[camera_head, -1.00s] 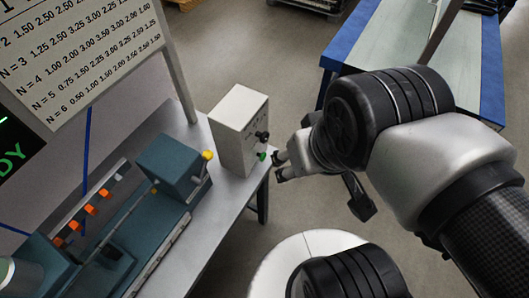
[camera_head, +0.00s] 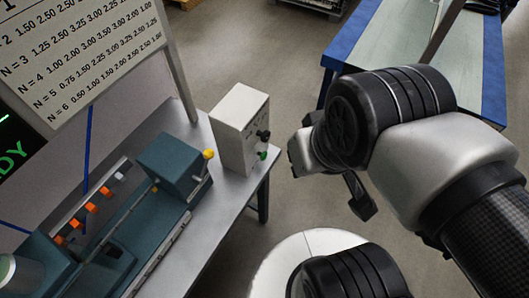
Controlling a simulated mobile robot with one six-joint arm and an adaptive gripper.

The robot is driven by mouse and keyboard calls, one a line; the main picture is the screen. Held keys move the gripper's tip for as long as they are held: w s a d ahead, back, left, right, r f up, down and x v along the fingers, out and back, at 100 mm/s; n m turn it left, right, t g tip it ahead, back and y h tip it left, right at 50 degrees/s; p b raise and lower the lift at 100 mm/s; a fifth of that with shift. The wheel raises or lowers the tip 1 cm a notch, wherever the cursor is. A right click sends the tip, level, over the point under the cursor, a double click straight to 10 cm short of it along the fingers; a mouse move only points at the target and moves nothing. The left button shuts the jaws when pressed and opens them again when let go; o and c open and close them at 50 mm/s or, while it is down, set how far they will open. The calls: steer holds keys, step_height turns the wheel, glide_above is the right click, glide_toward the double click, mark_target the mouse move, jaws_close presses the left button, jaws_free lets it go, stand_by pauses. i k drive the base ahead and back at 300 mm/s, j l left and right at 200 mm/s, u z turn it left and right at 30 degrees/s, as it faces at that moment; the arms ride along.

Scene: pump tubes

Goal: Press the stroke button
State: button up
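A white control box (camera_head: 236,130) stands near the table's right end. Its right face carries a black knob (camera_head: 263,136) and, below it, a green button (camera_head: 262,154). The labels on the box are too small to read, so I cannot tell which control is the stroke button. My gripper (camera_head: 300,152) is just right of the box, with a visible gap between it and the green button. Its fingertips do not show clearly, so I cannot tell if it is open or shut.
A teal pump rig (camera_head: 120,235) with orange clips and a yellow knob (camera_head: 208,154) stands on the metal table (camera_head: 205,240) at left. A number board (camera_head: 85,60) and a dark screen with green letters rise behind it. A blue-edged table (camera_head: 390,45) stands at back right.

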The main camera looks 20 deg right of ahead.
mark_target(263, 154)
steer(key=j+z, duration=0.3)
steer(key=k+j+z, duration=0.15)
steer(key=j+z, duration=0.15)
steer(key=k+j+z, duration=0.1)
steer(key=j+z, duration=0.25)
steer(key=l, duration=0.1)
